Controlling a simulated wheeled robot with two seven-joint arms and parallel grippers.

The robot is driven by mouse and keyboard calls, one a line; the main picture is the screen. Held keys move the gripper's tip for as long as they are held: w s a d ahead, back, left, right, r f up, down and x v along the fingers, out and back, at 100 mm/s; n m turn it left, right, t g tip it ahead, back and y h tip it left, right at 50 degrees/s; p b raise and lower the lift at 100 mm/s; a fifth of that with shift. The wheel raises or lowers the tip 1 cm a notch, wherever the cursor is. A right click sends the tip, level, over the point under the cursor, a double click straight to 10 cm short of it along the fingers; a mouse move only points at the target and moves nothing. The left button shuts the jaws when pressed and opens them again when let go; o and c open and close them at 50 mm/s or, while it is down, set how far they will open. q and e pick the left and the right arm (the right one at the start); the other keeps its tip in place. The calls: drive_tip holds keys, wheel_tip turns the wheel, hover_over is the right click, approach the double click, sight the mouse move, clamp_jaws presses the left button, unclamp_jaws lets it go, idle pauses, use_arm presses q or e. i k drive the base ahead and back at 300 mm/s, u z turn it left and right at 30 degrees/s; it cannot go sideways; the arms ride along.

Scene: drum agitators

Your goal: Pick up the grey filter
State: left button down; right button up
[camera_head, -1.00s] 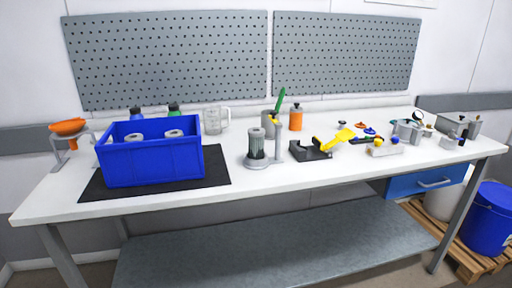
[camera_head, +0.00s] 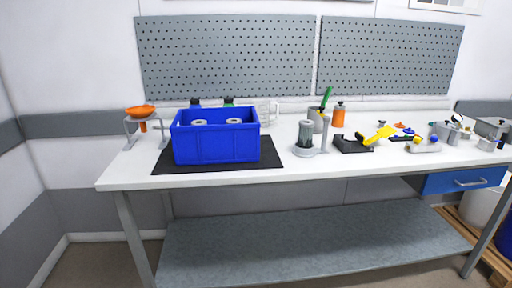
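A grey ribbed cylinder (camera_head: 305,134), which looks like the grey filter, stands upright on a round grey base with a post (camera_head: 324,132) near the middle of the white workbench. Two pale cylinders with dark centre holes, a left one (camera_head: 199,123) and a right one (camera_head: 234,121), show above the rim of a blue crate (camera_head: 215,148). Their lower parts are hidden by the crate wall. Neither of my grippers is in view.
The crate sits on a black mat (camera_head: 270,153) on the workbench (camera_head: 135,175). An orange funnel on a stand (camera_head: 140,112) is at its left. A grey cup (camera_head: 318,119), an orange bottle (camera_head: 338,116) and a black holder with a yellow tool (camera_head: 378,135) are to the right.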

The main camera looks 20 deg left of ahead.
sight(306, 126)
drive_tip(key=k, duration=0.55)
drive_tip(key=u, duration=1.55)
drive_tip(key=i, duration=1.6)
drive_tip(key=z, duration=1.25)
drive_tip(key=i, duration=0.85)
drive_tip(key=z, duration=0.8)
